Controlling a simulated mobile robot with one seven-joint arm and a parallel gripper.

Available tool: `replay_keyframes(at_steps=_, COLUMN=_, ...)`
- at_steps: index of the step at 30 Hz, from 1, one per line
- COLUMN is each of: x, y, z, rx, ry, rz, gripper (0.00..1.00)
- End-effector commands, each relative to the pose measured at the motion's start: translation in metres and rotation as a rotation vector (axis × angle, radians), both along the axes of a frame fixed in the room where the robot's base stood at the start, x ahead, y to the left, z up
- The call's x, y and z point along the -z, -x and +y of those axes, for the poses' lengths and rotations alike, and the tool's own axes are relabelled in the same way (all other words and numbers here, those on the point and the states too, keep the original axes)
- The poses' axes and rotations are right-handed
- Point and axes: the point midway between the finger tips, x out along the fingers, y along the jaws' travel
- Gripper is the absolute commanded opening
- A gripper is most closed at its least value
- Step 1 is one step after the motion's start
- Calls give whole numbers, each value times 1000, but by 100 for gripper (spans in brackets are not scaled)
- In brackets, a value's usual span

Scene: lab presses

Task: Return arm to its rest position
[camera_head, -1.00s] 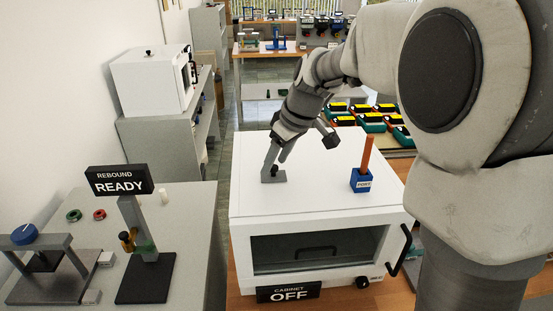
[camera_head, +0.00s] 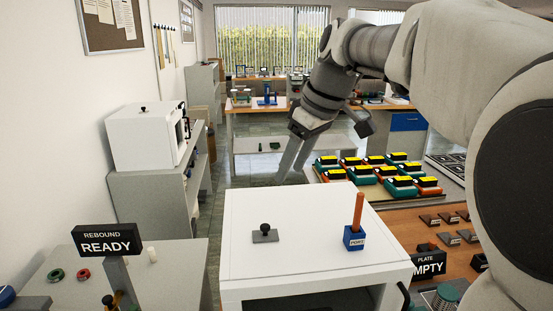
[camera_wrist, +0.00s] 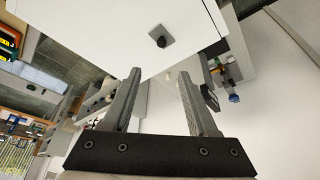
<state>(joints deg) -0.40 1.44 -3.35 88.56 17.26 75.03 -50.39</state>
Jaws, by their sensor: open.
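My gripper (camera_head: 291,160) is raised beyond the back edge of the white cabinet (camera_head: 300,262), left of centre in the head view. Its two grey fingers point down and to the left. In the wrist view my gripper (camera_wrist: 160,85) has its fingers spread apart with nothing between them. The cabinet also shows in the wrist view (camera_wrist: 110,30), with a small grey plate and black knob (camera_wrist: 160,38) on its top. That plate and knob (camera_head: 265,233) stand apart from my gripper in the head view.
A blue PORT block (camera_head: 354,239) with an upright orange rod stands on the cabinet. A READY sign (camera_head: 107,241) is on the left bench. Teal and orange boxes (camera_head: 370,172) sit behind right, with an EMPTY sign (camera_head: 428,265) nearer. Floor shows behind the cabinet.

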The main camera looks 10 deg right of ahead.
Motion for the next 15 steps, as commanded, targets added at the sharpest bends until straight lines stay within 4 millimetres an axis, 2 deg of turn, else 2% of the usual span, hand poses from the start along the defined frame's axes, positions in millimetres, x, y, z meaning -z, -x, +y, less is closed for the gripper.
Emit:
replay_keyframes(at_steps=5, x=-9, y=3, z=-3, rx=0, ry=1, rz=-1, gripper=59)
replay_keyframes(at_steps=15, x=-9, y=5, z=-3, rx=7, ry=0, rz=0, gripper=59)
